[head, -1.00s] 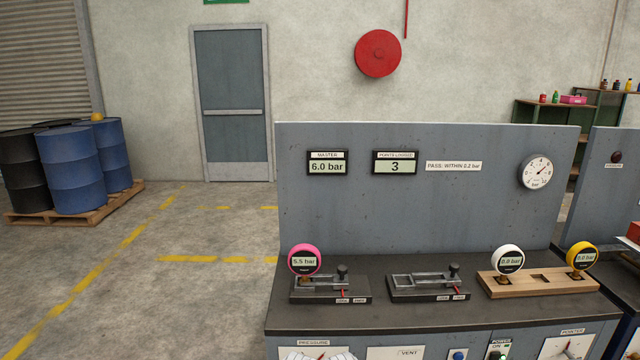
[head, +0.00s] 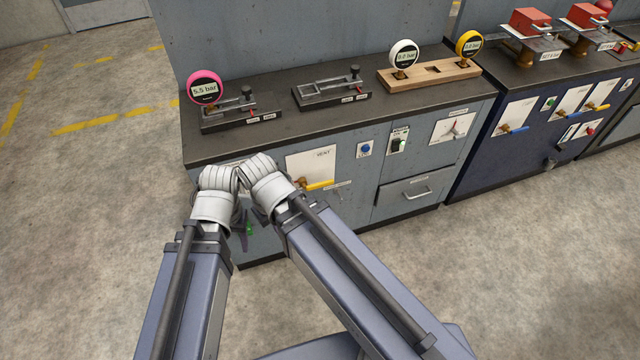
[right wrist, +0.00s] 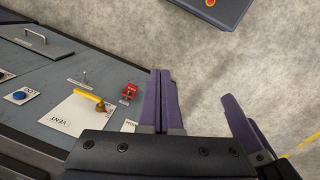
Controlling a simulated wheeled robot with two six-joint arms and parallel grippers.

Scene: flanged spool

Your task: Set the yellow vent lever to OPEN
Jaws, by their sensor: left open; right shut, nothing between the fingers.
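The yellow vent lever (head: 320,184) is on the white VENT plate (head: 310,160) on the bench front. My left gripper (head: 246,232) is open, low before the bench front, left of the lever, mostly hidden by my wrists.
A blue button (head: 365,149), a power switch (head: 398,140) and a drawer handle (head: 417,193) lie right of the plate. A pink gauge (head: 204,88) stands on the bench top above. A red fitting (right wrist: 130,93) shows near the lever in the wrist view. Floor is clear in front.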

